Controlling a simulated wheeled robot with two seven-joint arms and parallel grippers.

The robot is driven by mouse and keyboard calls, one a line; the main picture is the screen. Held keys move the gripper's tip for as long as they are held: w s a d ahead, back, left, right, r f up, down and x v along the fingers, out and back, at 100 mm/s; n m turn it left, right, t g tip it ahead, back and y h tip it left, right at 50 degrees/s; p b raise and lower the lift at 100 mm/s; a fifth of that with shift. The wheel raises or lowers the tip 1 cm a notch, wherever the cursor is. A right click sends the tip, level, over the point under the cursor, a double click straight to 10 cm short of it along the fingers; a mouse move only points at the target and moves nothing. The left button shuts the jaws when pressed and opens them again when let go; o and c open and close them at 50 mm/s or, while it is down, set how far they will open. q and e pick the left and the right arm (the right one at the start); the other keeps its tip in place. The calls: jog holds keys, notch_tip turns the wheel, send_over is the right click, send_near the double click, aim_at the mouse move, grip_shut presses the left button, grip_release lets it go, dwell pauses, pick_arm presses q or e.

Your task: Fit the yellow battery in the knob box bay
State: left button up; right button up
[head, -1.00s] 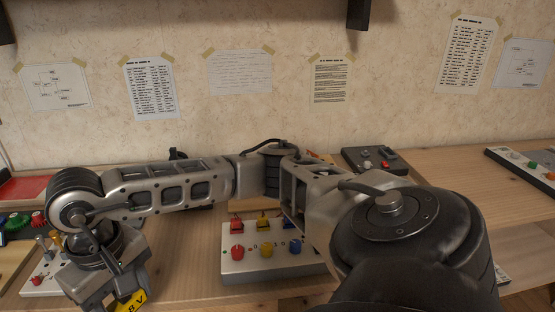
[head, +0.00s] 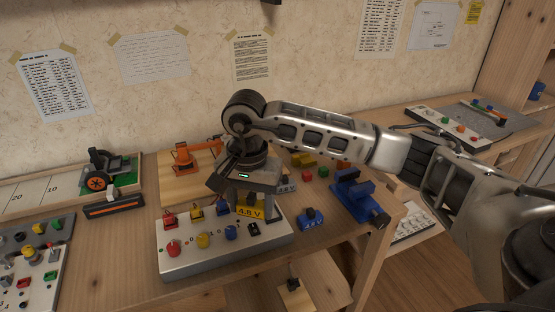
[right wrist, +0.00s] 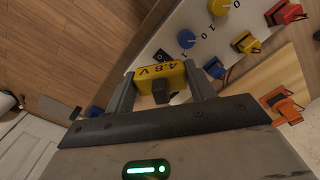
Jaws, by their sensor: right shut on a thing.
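The yellow battery (head: 250,211), marked 4.8 V, is gripped by my right gripper (head: 249,200). In the right wrist view the battery (right wrist: 160,75) sits between the two fingers of the gripper (right wrist: 160,88), which touch its ends. The knob box (head: 190,262) is a white panel with red, yellow and blue knobs in front and colored switches behind. My left gripper is not in view.
A blue clamp-like device (head: 357,196) and a small blue part (head: 311,217) stand right of the box. Another panel (head: 28,275) lies at the left.

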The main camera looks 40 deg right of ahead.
jog(key=w+d+m, duration=0.1)
jog(key=d+m, duration=0.1)
jog(key=m, duration=0.1)
jog(key=w+d+m, duration=0.1)
jog(key=d+m, duration=0.1)
jog(key=m, duration=0.2)
jog(key=w+d+m, duration=0.1)
jog(key=d+m, duration=0.1)
jog(key=m, duration=0.1)
jog(key=shift+w+d+f+m+p, duration=0.15)
jog(key=shift+w+f+m+p, duration=0.1)
jog(key=shift+w+m+p, duration=0.15)
jog(key=shift+f+b, duration=1)
jog(key=shift+f, duration=0.45)
pick_arm(q)
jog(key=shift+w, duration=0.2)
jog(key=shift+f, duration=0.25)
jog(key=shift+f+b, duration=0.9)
jog(key=shift+b, duration=0.2)
pick_arm(e)
jog(key=shift+f, duration=1.1)
